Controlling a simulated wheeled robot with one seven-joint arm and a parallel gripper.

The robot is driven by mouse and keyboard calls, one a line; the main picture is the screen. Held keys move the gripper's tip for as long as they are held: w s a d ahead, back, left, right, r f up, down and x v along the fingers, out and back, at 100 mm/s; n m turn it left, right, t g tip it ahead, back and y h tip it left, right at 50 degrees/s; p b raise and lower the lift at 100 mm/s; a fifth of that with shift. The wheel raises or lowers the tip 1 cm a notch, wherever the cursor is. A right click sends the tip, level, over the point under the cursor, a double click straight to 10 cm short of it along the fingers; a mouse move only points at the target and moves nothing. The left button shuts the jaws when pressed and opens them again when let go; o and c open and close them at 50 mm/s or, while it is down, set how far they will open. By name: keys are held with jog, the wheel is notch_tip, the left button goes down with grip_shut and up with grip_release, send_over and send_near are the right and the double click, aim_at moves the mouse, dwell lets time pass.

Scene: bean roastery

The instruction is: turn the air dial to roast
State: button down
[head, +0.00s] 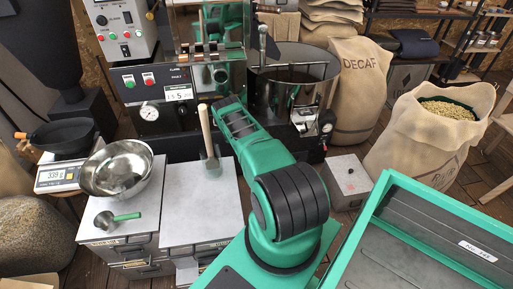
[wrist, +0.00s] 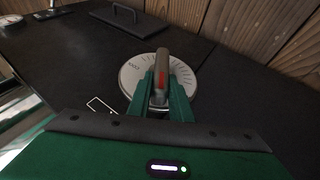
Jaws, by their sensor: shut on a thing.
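The air dial (wrist: 128,78) is a pale round plate with tick marks around its edge, on a dark panel in the wrist view. Its raised bar handle (wrist: 162,58) has a red mark and points nearly straight up the picture. The small lettering at the plate's left edge is too blurred to read surely. My gripper (wrist: 161,92) is shut on the handle, with one green finger on each side. In the head view my green arm reaches toward the roaster (head: 205,130), and the gripper and dial are hidden there.
In the wrist view a dark plate with a handle (wrist: 126,16) lies beyond the dial, near a wooden wall (wrist: 245,25). In the head view a steel bowl (head: 117,168) and scoop (head: 120,217) are on the left cabinet. A green bin (head: 372,205) stands at right.

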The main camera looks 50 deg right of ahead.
jog(key=shift+a, duration=0.1)
jog(key=c, duration=1.6)
grip_release()
jog(key=shift+v, duration=3.65)
jog(key=shift+w+a, duration=0.1)
